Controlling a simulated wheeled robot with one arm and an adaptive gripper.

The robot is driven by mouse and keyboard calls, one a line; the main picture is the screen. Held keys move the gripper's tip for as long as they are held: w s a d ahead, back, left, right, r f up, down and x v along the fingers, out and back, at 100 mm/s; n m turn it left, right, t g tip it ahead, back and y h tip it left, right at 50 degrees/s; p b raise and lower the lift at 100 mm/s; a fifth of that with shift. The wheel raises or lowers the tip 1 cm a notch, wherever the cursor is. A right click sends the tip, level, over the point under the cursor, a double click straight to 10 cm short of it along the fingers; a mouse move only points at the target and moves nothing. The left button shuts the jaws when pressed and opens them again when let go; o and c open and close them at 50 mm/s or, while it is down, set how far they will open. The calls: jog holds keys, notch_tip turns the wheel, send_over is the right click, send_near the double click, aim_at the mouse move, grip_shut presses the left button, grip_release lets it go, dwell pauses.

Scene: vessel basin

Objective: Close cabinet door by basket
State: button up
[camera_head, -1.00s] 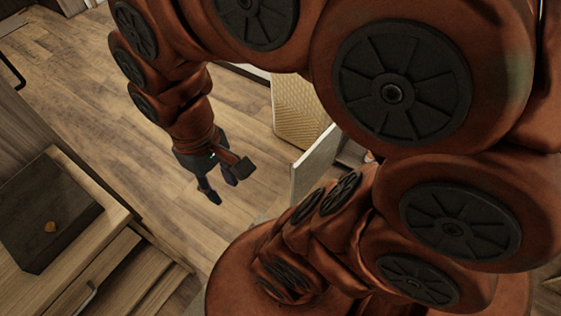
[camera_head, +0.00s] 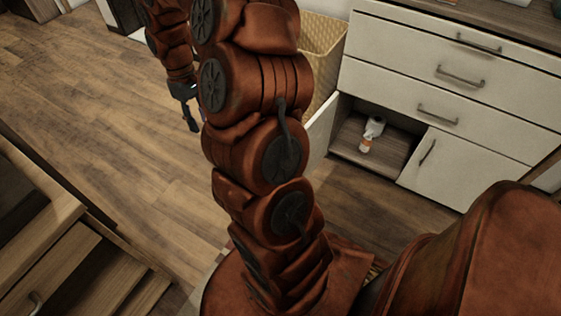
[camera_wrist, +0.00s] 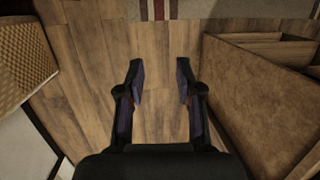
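The open cabinet door (camera_head: 321,127) stands out from the white cabinet in the head view, partly hidden behind my arm. The cabinet's open compartment (camera_head: 352,146) shows beside it, with a white and orange item (camera_head: 371,133) inside. The woven basket (camera_head: 321,62) stands on the floor just left of the cabinet; it also shows at the left edge of the wrist view (camera_wrist: 22,60). My gripper (camera_head: 192,118) is beyond and left of the door, apart from it. In the wrist view my gripper (camera_wrist: 160,80) is open and empty, with bare floor between its fingers.
White drawers with handles (camera_head: 460,77) are above the compartment, and a shut cabinet door (camera_head: 450,167) is right of it. Wooden furniture with open drawers (camera_head: 75,250) stands at the lower left. Wooden floor (camera_head: 110,110) is clear at the left.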

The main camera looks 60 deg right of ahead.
jog(key=d+f+m+b, duration=0.2)
jog(key=d+f+b, duration=0.4)
jog(key=d+f, duration=0.75)
jog(key=shift+m+g, duration=0.8)
jog(key=shift+g, duration=0.1)
jog(key=shift+s+d+f+b, duration=0.95)
jog(key=shift+s+d+f, duration=0.75)
jog(key=shift+f, duration=1.7)
jog(key=shift+s+d+f+b, duration=0.95)
jog(key=shift+s+d+f, duration=0.7)
jog(key=shift+f, duration=1.75)
jog(key=shift+s+d+f+b, duration=0.95)
jog(key=shift+s+d+f, duration=0.75)
jog(key=shift+f, duration=1.7)
jog(key=shift+s+a, duration=0.1)
jog(key=shift+a, duration=0.05)
jog(key=shift+c, duration=0.3)
grip_shut()
